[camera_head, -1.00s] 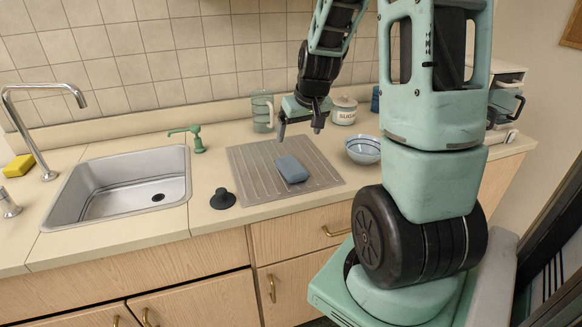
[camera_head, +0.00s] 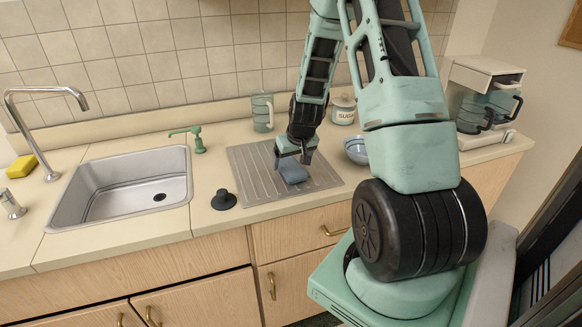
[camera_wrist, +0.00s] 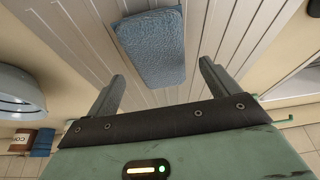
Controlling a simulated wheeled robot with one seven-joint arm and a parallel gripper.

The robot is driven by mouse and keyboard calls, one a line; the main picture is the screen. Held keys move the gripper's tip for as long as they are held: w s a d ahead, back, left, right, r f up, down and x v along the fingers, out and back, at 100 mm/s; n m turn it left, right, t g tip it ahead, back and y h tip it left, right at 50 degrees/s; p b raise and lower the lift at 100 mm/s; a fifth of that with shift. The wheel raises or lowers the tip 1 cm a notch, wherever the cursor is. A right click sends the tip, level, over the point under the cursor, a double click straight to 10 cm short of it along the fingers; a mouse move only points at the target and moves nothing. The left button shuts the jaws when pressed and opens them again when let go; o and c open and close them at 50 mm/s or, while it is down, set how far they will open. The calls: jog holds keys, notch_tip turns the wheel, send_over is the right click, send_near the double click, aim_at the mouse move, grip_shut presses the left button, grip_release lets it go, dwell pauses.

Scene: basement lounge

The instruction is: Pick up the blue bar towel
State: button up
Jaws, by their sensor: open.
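The blue bar towel (camera_head: 292,172) is a small folded block lying on the ribbed drainboard (camera_head: 250,178) right of the sink. My gripper (camera_head: 292,160) is low over the drainboard at the towel, hiding part of it in the head view.
A blue-striped bowl (camera_head: 356,150) stands right of the drainboard. A sugar canister (camera_head: 343,110) and a glass pitcher (camera_head: 262,111) stand behind it. A black sink stopper (camera_head: 223,200) lies to the left, beside the steel sink (camera_head: 120,187). A coffee maker (camera_head: 487,100) is at the right.

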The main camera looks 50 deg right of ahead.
aim_at(291, 165)
jog(key=shift+x, duration=1.4)
jog(key=c, duration=1.1)
jog(key=shift+o, duration=0.2)
jog(key=shift+r, duration=0.2)
notch_tip(291, 165, up, 10)
jog(key=b, duration=0.1)
jog(key=shift+f, duration=0.15)
